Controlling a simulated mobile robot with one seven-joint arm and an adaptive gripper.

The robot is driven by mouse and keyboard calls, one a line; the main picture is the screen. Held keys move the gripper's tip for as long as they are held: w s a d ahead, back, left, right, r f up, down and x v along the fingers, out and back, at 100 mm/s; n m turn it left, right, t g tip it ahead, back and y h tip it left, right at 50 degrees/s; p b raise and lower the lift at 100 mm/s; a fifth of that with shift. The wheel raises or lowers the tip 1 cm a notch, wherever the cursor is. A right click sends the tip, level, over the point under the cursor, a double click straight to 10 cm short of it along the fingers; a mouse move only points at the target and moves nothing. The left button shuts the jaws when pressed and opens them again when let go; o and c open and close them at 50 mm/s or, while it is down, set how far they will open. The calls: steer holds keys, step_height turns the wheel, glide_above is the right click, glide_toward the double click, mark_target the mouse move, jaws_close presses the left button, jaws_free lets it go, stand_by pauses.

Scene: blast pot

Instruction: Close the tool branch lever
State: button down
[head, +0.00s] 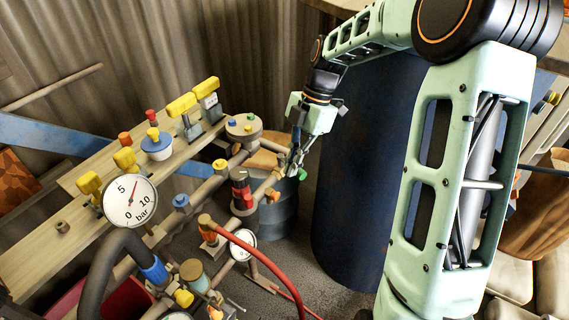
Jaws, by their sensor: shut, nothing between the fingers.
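My gripper (293,170) is shut with nothing held. It points down at the right end of the pipework (262,182), close beside a small green part (302,174). I cannot tell whether it touches the pipe or that part. A small orange part (272,195) sits on the pipe just below and left of my fingers. No label shows which part is the tool branch lever, and the fingers hide some of the pipe end.
A wooden board (30,255) with yellow-handled fittings runs along the left. A pressure gauge (130,200), a second gauge (243,244) and a red hose (285,258) crowd the pipework. A large dark blue cylinder (355,180) stands close right of my gripper.

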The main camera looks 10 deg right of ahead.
steer(key=n, duration=0.1)
steer(key=d+n+p, duration=0.1)
steer(key=shift+w+d+n+g+h, duration=0.3)
steer(key=shift+w+n, duration=0.1)
steer(key=shift+w+d, duration=0.15)
steer(key=shift+d, duration=0.1)
